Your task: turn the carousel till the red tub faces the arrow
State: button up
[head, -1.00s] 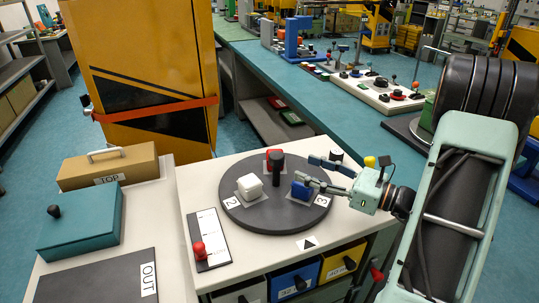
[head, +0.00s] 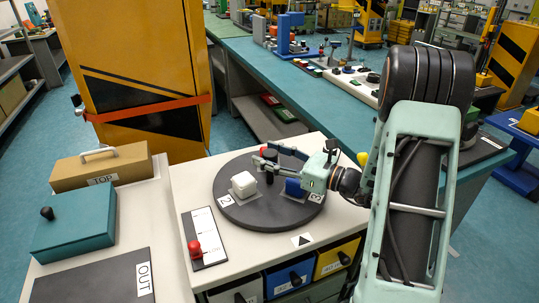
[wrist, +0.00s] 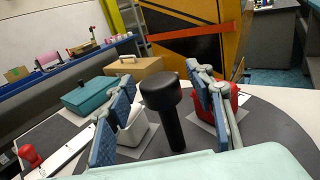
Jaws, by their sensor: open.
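The carousel is a dark round disc (head: 250,217) on a white table, with a black knobbed post (wrist: 171,125) at its middle. The red tub (head: 265,151) is at the disc's back, partly hidden by my gripper; it also shows in the wrist view (wrist: 233,101). The white tub (head: 243,184) is at the left and the blue tub (head: 293,188) at the right. The arrow (head: 302,240), a black triangle on a white label, lies at the disc's front right. My gripper (head: 266,156) is open, its fingers on either side of the post in the wrist view; contact cannot be told.
A panel with a red knob (head: 195,248) lies left of the disc. A teal box (head: 75,220) and a tan TOP case (head: 100,168) stand further left. Drawers (head: 290,277) are below the front edge. A yellow cabinet (head: 140,65) stands behind.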

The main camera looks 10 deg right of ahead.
jog(key=shift+c, duration=0.6)
grip_shut()
jog(key=shift+n+g+y, duration=1.4)
jog(key=shift+n+g, duration=0.2)
jog(key=shift+g, duration=0.5)
jog(key=shift+o, duration=0.6)
grip_release()
